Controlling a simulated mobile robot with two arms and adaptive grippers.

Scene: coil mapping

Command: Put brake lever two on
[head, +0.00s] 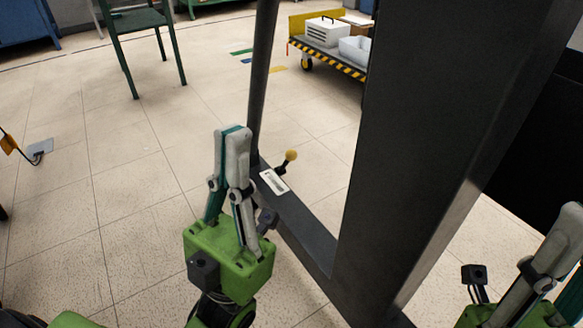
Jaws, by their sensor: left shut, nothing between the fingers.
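A short lever with a yellow ball knob (290,156) sticks up from the low dark beam (305,228) of a frame, beside a white label (273,181). I cannot read the label, so I cannot tell which brake lever it is. My left gripper (232,131) points upward, its fingers shut together and empty. In the picture it is just left of the lever, apart from the knob.
A wide dark upright (430,130) stands right of the lever, and a thin dark post (262,75) rises behind my left gripper. A yellow-black striped cart (340,62) and a green chair (135,25) stand farther back. Tiled floor at left is mostly clear.

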